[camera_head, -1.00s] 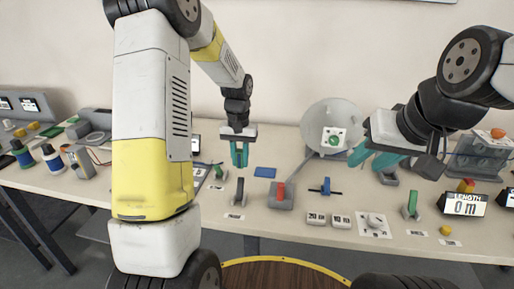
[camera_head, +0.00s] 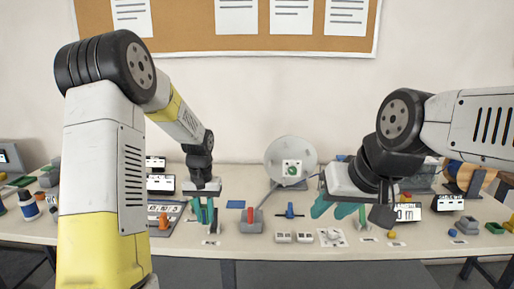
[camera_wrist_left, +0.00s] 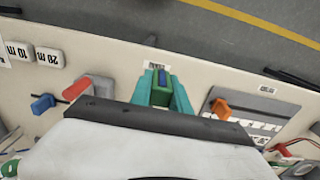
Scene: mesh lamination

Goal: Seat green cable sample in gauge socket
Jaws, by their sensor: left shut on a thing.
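My left gripper (camera_head: 205,215) is low over the table, left of the middle. In the left wrist view its teal fingers (camera_wrist_left: 161,100) are shut on a small green piece (camera_wrist_left: 160,96) with a dark blue strip at its front; this looks like the green cable sample. The fingers hide much of it in the head view, and I cannot tell whether it touches the table. My right gripper (camera_head: 335,209) is open and empty, over the table right of the blue-handled part. I cannot make out which part is the gauge socket.
A grey panel with an orange lever (camera_head: 164,222) stands left of the left gripper. A red-handled grey block (camera_head: 253,222) and a blue part (camera_head: 290,211) stand to its right. A disc on a stand (camera_head: 280,153) is behind, and a length display (camera_head: 408,212) is right.

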